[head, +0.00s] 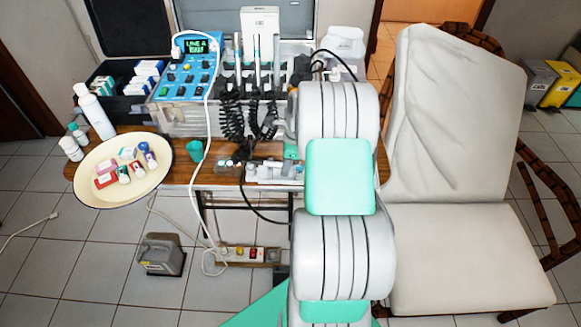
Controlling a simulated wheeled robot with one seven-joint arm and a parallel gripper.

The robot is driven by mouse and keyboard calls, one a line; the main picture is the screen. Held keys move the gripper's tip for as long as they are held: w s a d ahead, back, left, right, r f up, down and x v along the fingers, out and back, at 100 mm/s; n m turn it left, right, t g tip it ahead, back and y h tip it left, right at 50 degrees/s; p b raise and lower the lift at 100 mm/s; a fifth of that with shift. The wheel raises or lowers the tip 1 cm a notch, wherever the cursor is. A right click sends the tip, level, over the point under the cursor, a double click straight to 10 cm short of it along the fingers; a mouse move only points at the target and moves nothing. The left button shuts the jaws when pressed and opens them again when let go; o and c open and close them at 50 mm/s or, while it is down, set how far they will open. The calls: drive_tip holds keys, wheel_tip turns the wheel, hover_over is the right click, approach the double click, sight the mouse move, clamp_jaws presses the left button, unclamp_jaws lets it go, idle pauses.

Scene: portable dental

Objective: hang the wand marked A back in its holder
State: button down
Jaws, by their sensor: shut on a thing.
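Several slim wands, one of them a pale wand (257,52), stand upright in a row of black holders (250,83) on the dental unit (185,120). Black coiled cords (232,112) hang below them. No letter A can be read on any wand, so I cannot tell which one is marked. My arm covers the right end of the unit. My gripper and anything in it are hidden behind the arm. A dark shape beside the arm's top edge is too unclear to name.
The unit's blue panel (188,72) has a lit display. A cream tray (88,196) with small boxes and bottles, a white bottle (93,110) and a green cup (194,150) are at left. A reclining chair (455,250) stands right of my arm. A white cable crosses the table front.

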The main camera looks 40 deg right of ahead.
drive_tip(key=shift+r+p, duration=3.35)
drive_tip(key=shift+r, duration=0.4)
